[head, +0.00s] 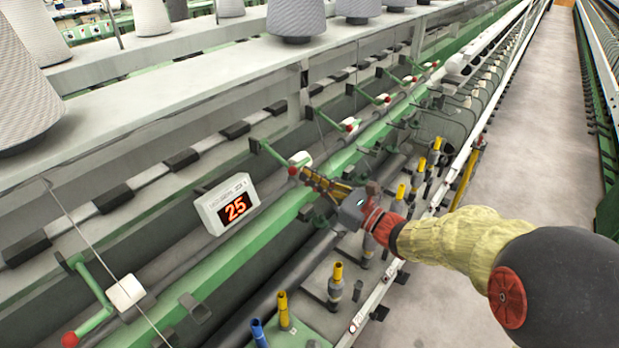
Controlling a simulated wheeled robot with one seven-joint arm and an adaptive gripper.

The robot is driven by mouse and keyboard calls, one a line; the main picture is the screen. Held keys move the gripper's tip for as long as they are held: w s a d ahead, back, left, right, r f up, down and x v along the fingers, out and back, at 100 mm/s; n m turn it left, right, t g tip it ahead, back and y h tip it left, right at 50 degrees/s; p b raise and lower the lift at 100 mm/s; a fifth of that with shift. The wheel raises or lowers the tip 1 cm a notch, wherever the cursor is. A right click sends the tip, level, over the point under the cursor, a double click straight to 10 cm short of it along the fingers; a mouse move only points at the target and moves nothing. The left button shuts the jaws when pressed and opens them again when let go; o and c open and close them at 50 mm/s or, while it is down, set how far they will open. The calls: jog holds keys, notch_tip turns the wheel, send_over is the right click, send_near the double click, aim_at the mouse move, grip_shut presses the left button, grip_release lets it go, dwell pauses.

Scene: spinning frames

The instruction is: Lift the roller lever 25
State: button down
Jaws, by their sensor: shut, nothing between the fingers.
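A white box with a lit orange "25" (236,206) is fixed on the spinning frame. To its upper right is a green lever arm (270,152) with a red ball end and a white roller (301,160) beside it. My gripper (306,174) is shut and empty, its tips right at the red ball; I cannot tell if they touch it. A second green lever (95,290) with a white roller and red ball is at lower left. The pictures do not settle which lever belongs to the 25.
More green levers with red balls (384,98) line the frame toward the back. Yellow-topped spindles (337,273) and a blue one (258,332) stand in front, below my arm. Grey yarn cones (296,15) stand above. The aisle floor (510,130) at right is clear.

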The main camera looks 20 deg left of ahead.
jog(key=shift+r+p, duration=0.25)
jog(key=shift+p, duration=0.05)
jog(key=r+h+p, duration=0.1)
jog(key=r+p, duration=0.1)
jog(key=p, duration=0.1)
jog(key=r+h+p, duration=0.1)
jog(key=r+p, duration=0.1)
jog(key=p, duration=0.2)
jog(key=shift+w+a+r+g+h, duration=0.2)
jog(key=shift+r+g+h, duration=0.1)
jog(key=shift+r+g, duration=0.1)
notch_tip(320, 180, up, 7)
jog(key=g+h+p, duration=0.1)
jog(key=h+p, duration=0.1)
jog(key=p, duration=0.6)
send_over(308, 160)
jog(key=s+a, duration=0.2)
jog(key=s, duration=0.1)
jog(key=shift+w, duration=0.25)
jog(key=shift+w+a+r, duration=0.3)
jog(key=shift+a+r, duration=0.4)
jog(key=shift+r, duration=0.05)
jog(key=shift+w+a+r, duration=0.3)
jog(key=shift+a+r, duration=0.35)
jog(key=shift+r, duration=0.1)
